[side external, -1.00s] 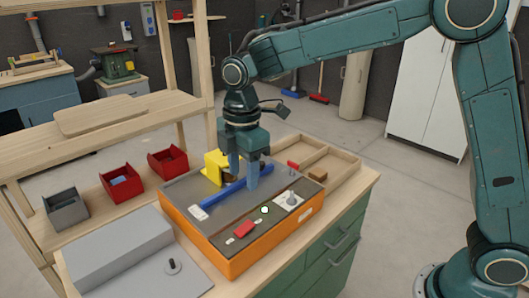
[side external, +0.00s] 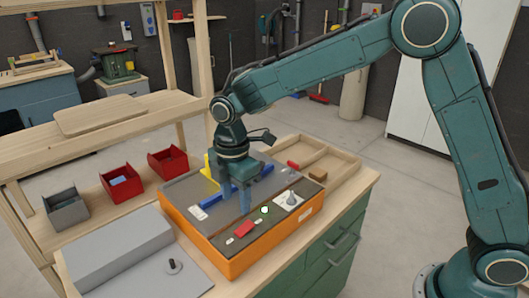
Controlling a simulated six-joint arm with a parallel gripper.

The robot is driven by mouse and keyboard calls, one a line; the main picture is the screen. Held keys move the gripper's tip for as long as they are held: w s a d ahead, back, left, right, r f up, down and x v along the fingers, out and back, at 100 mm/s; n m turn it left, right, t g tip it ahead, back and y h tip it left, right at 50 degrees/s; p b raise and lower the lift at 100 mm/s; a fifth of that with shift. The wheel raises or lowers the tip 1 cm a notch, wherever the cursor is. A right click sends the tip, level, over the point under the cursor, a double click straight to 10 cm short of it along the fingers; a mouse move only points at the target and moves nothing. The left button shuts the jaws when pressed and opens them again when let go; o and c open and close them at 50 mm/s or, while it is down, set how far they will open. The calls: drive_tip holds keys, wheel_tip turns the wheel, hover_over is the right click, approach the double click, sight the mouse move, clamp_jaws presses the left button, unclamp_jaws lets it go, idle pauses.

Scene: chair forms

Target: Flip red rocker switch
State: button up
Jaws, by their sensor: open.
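The red rocker switch (side external: 243,229) sits on the grey top of an orange control box (side external: 228,260), close to the front edge. My gripper (side external: 236,204) points down over the box, with its fingers apart and nothing seen between them. It is behind the red switch and a little to its left in the picture, apart from it. The fingertips are low near the grey surface; I cannot tell if they touch it.
A blue bar (side external: 209,199) and a yellow part (side external: 208,173) stand on the box. A white round button (side external: 265,210) and a grey knob (side external: 291,198) are right of the switch. A wooden tray (side external: 330,166) stands behind right; a grey box (side external: 118,245) stands left.

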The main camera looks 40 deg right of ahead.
sight(239, 232)
wheel_tip(239, 232, down, 9)
drive_tip(key=shift+f, duration=0.1)
idle(0.4)
drive_tip(key=shift+c, duration=0.5)
drive_tip(key=c, duration=0.9)
drive_tip(key=shift+d, duration=0.1)
drive_tip(key=shift+d+r+y, duration=0.15)
drive_tip(key=shift+d+y, duration=0.1)
drive_tip(key=shift+y, duration=0.75)
drive_tip(key=shift+d+r+y, duration=0.1)
drive_tip(key=shift+d+y, duration=0.1)
drive_tip(key=shift+y, duration=0.8)
drive_tip(key=o, duration=1)
